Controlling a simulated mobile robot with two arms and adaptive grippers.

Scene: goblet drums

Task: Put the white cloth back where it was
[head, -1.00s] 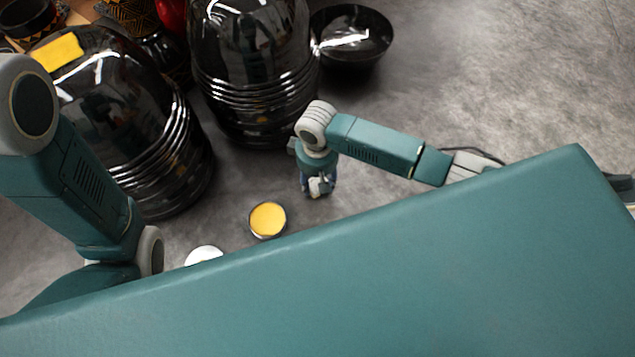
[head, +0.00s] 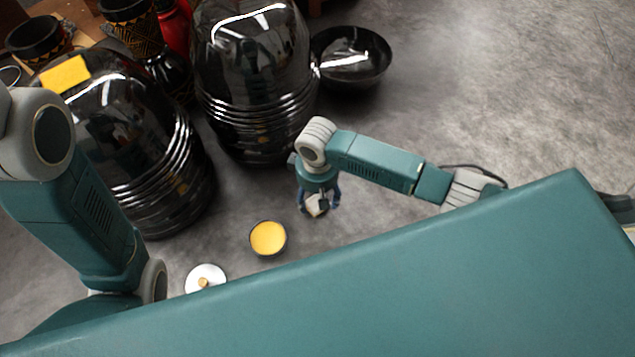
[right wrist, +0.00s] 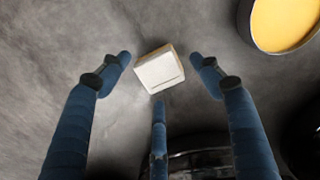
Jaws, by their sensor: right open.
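The white cloth is a small folded square pad, seen between my right fingers in the head view (head: 315,207) and in the right wrist view (right wrist: 158,69). My right gripper (head: 320,204) is open around it, with its fingers pointing down toward the grey floor. In the right wrist view the fingers stand apart with gaps to the cloth, and none is seen pressing on it. The cloth looks to lie on the floor just past the fingertips, though its contact with the floor is hard to see. My left gripper is not in view; only its arm shows.
An open tin of yellow paste (head: 268,238) and a white lid with a knob (head: 205,280) are left of the gripper. Two glossy black drums (head: 255,75) (head: 140,140) stand behind, one with a yellow cloth (head: 64,73) on top. A black bowl (head: 350,58) is behind right.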

